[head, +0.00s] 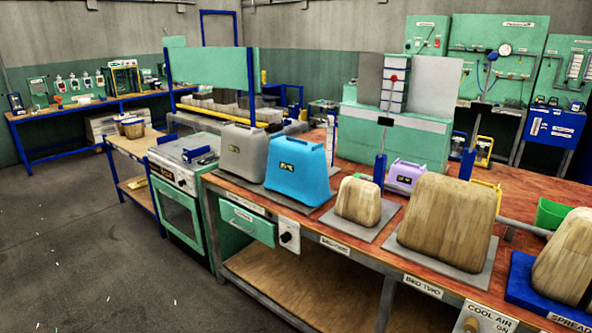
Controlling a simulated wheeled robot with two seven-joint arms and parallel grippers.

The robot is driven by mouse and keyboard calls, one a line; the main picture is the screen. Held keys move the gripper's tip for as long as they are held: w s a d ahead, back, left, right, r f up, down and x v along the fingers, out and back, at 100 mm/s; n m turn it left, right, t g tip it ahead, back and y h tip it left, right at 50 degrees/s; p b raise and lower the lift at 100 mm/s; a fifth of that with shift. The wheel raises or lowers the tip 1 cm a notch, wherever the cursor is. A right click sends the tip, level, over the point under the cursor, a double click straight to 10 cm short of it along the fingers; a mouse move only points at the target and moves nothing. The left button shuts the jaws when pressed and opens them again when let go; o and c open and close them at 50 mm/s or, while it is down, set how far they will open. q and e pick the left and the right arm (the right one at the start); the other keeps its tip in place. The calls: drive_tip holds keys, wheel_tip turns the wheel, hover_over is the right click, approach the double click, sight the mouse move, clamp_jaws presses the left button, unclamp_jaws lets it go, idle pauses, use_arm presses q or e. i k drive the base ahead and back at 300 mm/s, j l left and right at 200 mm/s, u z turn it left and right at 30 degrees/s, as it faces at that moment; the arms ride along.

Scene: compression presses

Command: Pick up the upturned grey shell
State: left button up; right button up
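The grey shell (243,151) stands at the left end of the wooden bench top, wider at its base than at its top, with a small dark label with yellow marks on its front. Its open side is not visible. A blue shell (297,174) of similar form stands close to its right and overlaps its right edge in the picture. Neither of my grippers shows in the head view.
Wooden blocks stand to the right: a small one (357,202), a large one (447,221) and one on a blue base (572,262). A small purple shell (405,175) sits behind them. A green-fronted oven (182,207) adjoins the bench's left end. Grey floor (70,240) lies clear at left.

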sight(244, 149)
drive_tip(key=i+u, duration=0.1)
drive_tip(key=u, duration=0.25)
drive_tip(key=j+u, duration=0.1)
drive_tip(key=u, duration=0.25)
drive_tip(key=i+u, duration=0.15)
drive_tip(key=u, duration=0.2)
drive_tip(key=i, duration=3.7)
drive_tip(key=i+z, duration=0.2)
drive_tip(key=i, duration=0.3)
drive_tip(key=i+j+z, duration=0.2)
drive_tip(key=i, duration=0.25)
drive_tip(key=i+j+z, duration=0.2)
drive_tip(key=i, duration=0.25)
drive_tip(key=z, duration=2)
